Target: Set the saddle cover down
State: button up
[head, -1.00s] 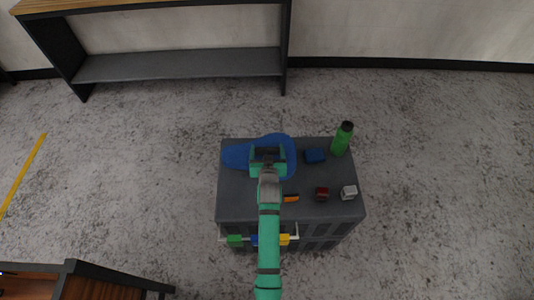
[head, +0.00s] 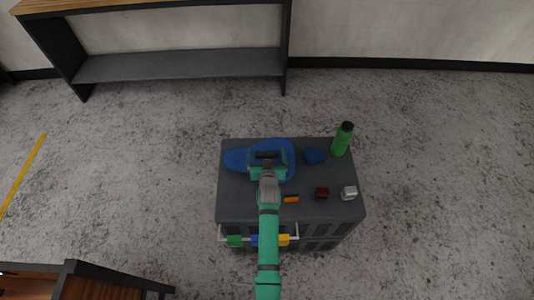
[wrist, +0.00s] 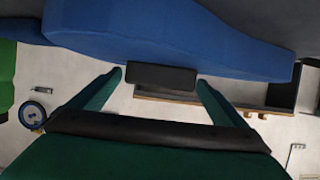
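The saddle cover (head: 238,159) is a blue, flat, tapered piece lying on the dark grey top of a crate-like box (head: 235,200), at its far left. It also fills the upper part of the wrist view (wrist: 180,35), against a grey surface. A short dark grip block (wrist: 163,77) sits at the cover. My green gripper (head: 267,165) is over the cover's near side. In the wrist view, its two fingers (wrist: 160,88) are spread on either side of the block, with a narrow gap visible at the left. The gripper partly hides the cover in the head view.
On the box top to the right are a blue item (head: 315,156), a green bottle (head: 341,140), a dark red item (head: 321,193), a silver item (head: 349,193) and an orange item (head: 291,199). A shelf unit (head: 180,66) stands behind, across open floor.

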jog(key=shift+r, duration=0.1)
jog(key=s+r, duration=0.3)
jog(key=s, duration=2.1)
jog(key=s+r+t, duration=0.1)
jog(key=s+r, duration=0.6)
jog(key=s, duration=0.6)
jog(key=s+a+r, duration=0.1)
jog(key=s+r, duration=0.5)
jog(key=s, duration=0.6)
jog(key=shift+s+a+r+t, duration=0.3)
jog(key=shift+s+r+t, duration=0.1)
